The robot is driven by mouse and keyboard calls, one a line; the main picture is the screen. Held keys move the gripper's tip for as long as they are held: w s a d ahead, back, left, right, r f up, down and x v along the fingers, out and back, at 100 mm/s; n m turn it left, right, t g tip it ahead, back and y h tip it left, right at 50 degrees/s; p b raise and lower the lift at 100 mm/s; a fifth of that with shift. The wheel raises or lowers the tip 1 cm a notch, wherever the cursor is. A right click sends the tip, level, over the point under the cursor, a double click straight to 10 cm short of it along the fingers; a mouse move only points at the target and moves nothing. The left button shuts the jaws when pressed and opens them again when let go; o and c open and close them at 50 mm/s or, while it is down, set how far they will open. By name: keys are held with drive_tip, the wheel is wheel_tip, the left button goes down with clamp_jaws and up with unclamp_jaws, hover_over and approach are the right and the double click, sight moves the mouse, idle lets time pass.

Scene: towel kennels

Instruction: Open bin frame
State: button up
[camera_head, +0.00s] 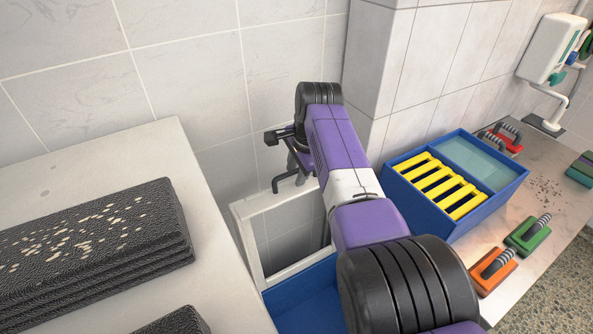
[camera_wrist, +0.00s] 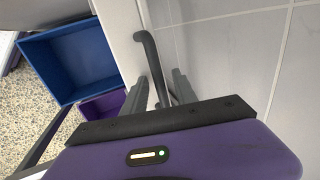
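The white bin frame (camera_head: 280,208) stands against the tiled wall, below and left of my arm, with a blue bin (camera_head: 305,297) at its foot. A dark bent handle (camera_head: 277,185) sticks out at the top of the frame. My gripper (camera_wrist: 161,80) is at this handle. In the wrist view, the bent handle (camera_wrist: 149,45) runs between my two grey fingers, which stand apart with a gap visible beside it. The frame's pale edge (camera_wrist: 122,30) and the blue bin (camera_wrist: 75,58) also show there. My arm hides the frame's right part in the head view.
A pale counter (camera_head: 150,150) with a stack of black mats (camera_head: 95,250) is close on the left. A tiled pillar (camera_head: 375,80) juts out behind my arm. A blue crate (camera_head: 395,185) with yellow slats and several handled tools are on the right counter.

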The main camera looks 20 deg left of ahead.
drive_tip(key=v, duration=0.7)
drive_tip(key=shift+d+r, duration=0.15)
drive_tip(key=shift+r, duration=0.2)
drive_tip(key=shift+s, duration=0.1)
